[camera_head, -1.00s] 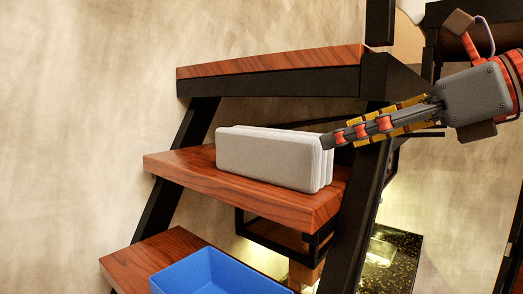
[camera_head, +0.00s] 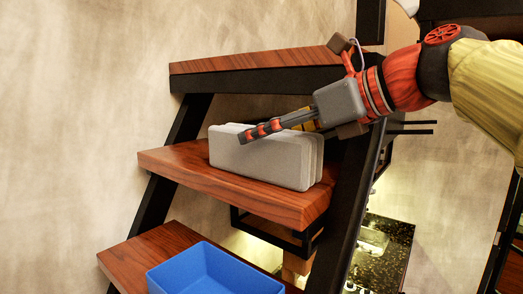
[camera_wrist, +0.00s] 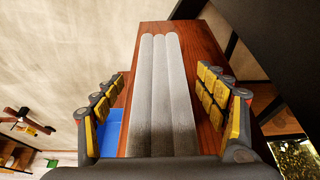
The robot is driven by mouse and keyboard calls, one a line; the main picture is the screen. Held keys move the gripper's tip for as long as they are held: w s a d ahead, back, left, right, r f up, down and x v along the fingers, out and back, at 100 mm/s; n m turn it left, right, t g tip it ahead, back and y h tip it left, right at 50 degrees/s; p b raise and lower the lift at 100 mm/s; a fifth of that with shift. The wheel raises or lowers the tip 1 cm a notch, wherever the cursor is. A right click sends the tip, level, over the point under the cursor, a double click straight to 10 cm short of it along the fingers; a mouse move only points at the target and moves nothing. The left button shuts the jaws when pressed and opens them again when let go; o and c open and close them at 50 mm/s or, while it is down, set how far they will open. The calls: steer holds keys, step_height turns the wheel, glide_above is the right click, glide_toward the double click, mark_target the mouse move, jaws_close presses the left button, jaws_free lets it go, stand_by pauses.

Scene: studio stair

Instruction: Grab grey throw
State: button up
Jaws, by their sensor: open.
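The grey throw (camera_head: 262,160) is a folded block with rounded edges, standing on its long side on the middle wooden stair tread (camera_head: 290,205). In the wrist view the throw (camera_wrist: 162,85) shows as three upright layers running away from me between the fingers. My gripper (camera_head: 243,137) reaches in from the right, its fingers over the upper part of the throw. In the wrist view my gripper (camera_wrist: 163,115) is open, with one finger on each side of the throw and gaps to both. Whether any finger touches it, I cannot tell.
A blue bin (camera_head: 205,268) sits on the lower tread (camera_head: 135,258). The upper tread (camera_head: 255,63) runs above the throw, close to my gripper. A black stair stringer (camera_head: 350,205) stands to the right. The plaster wall (camera_head: 75,110) is behind.

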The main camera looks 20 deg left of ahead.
steer(key=x, duration=0.2)
steer(key=shift+w+a+f, duration=0.1)
steer(key=shift+w+a, duration=0.05)
steer(key=shift+a, duration=0.15)
steer(key=shift+d, duration=0.1)
steer(key=shift+c, duration=0.5)
steer(key=shift+c, duration=1.2)
steer(key=c, duration=1.1)
steer(key=shift+c, duration=0.3)
